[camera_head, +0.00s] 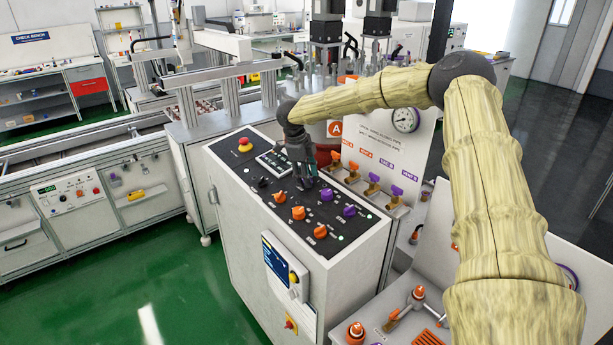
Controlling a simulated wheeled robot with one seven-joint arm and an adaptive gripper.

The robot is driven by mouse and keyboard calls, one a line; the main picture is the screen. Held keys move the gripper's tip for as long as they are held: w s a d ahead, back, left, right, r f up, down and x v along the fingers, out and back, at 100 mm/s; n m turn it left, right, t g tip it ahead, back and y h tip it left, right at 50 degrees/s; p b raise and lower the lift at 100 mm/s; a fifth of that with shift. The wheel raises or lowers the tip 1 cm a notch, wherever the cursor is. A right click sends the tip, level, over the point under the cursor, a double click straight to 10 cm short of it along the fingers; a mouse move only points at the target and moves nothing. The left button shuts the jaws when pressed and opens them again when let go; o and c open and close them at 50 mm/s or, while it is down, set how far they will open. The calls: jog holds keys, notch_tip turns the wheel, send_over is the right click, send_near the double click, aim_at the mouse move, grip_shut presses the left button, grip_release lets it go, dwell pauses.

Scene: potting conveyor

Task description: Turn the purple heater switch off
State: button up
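Two purple knobs sit on the black top of the control console (250,215): one purple knob (326,194) nearer my gripper and one purple knob (348,211) towards the front right. Their labels are too small to read, so I cannot tell which is the heater switch or how either is set. My gripper (305,184) points down over the panel, just left of and behind the nearer purple knob. It looks apart from that knob. Its fingers are dark and small, and I cannot tell whether they are open or shut.
Orange knobs (298,212) stand in a row left of the purple ones. A red stop button (245,143) is at the panel's far end. Right of the console are valves with orange and purple handles (373,178) below a white board with a gauge (404,120).

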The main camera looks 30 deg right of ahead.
jog(key=shift+s+a+r, duration=0.15)
jog(key=v, duration=1.1)
jog(key=shift+r, duration=0.45)
